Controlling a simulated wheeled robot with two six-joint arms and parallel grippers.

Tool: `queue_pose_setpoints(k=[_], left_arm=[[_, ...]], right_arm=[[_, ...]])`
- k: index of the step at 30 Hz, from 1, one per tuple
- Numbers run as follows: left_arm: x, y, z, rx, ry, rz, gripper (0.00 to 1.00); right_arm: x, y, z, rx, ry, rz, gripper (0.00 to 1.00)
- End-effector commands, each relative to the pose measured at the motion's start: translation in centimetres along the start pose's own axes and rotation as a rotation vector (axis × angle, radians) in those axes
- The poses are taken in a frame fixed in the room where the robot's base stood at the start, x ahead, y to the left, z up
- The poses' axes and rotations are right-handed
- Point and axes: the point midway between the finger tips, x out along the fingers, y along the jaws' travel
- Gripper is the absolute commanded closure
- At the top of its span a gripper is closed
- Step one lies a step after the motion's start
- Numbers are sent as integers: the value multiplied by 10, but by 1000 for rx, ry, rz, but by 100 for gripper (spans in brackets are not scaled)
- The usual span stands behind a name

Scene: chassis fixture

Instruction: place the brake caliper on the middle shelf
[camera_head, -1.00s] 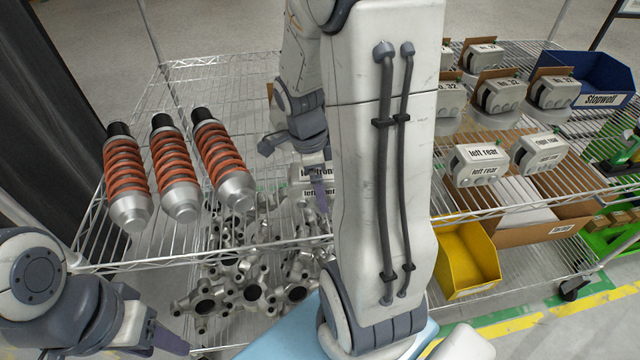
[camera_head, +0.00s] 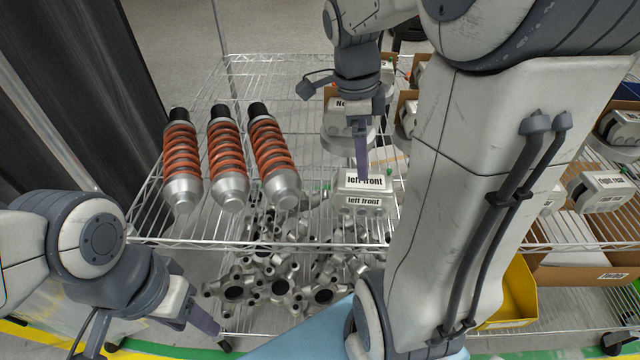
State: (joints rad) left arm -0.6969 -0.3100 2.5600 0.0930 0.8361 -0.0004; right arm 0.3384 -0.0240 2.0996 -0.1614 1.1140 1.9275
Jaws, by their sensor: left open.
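A silver-grey brake caliper (camera_head: 362,201) labelled "left front" sits near the front edge of the wire shelf, right of the orange springs. My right gripper (camera_head: 362,160) points down just above and behind its label, with a purple finger near its top. The finger overlaps the caliper in view, so contact is unclear, and the jaw gap is hidden. My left gripper (camera_head: 205,322) is open and empty at the lower left, in front of the rack. Further calipers (camera_head: 603,187) stand at the right, partly behind my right arm.
Three orange-spring shock absorbers (camera_head: 226,160) lie on the wire shelf (camera_head: 150,222). Several metal knuckles (camera_head: 280,285) show on a lower level. A yellow bin (camera_head: 517,295) and a cardboard box (camera_head: 585,262) are at the right. My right arm blocks much of the middle.

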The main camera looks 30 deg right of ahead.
Motion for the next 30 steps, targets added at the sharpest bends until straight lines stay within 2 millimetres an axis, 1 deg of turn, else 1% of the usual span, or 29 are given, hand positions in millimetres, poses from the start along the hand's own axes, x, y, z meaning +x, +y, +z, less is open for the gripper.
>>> queue_pose_setpoints(k=[3, 5, 8, 11, 12, 13, 14, 15, 17, 18, 21, 24, 27, 30], left_arm=[[0, 0, 0, 0, 0, 0, 50], [0, 0, 0, 0, 0, 0, 50], [0, 0, 0, 0, 0, 0, 50], [0, 0, 0, 0, 0, 0, 50], [0, 0, 0, 0, 0, 0, 50], [0, 0, 0, 0, 0, 0, 50], [0, 0, 0, 0, 0, 0, 50], [0, 0, 0, 0, 0, 0, 50], [0, 0, 0, 0, 0, 0, 50], [0, 0, 0, 0, 0, 0, 50], [0, 0, 0, 0, 0, 0, 50], [0, 0, 0, 0, 0, 0, 50], [0, 0, 0, 0, 0, 0, 50], [0, 0, 0, 0, 0, 0, 50]], right_arm=[[0, 1, 2, -15, -2, -1, 0], [-1, 4, 9, -72, -7, -5, 0], [-1, 20, 36, -304, -27, -21, 0], [1, 51, 74, -701, -55, -50, 0], [2, 68, 90, -887, -66, -66, 0], [3, 81, 100, -1029, -75, -78, 0], [4, 94, 110, -1172, -82, -91, 0], [6, 112, 121, -1360, -92, -109, 0], [9, 140, 134, -1639, -103, -139, 0], [12, 158, 141, -1818, -109, -159, 0], [19, 198, 150, -2217, -119, -211, 0], [25, 228, 151, -2520, -123, -255, 0], [29, 246, 151, -2711, -125, -287, 0], [31, 253, 150, -2802, -124, -303, 0]])
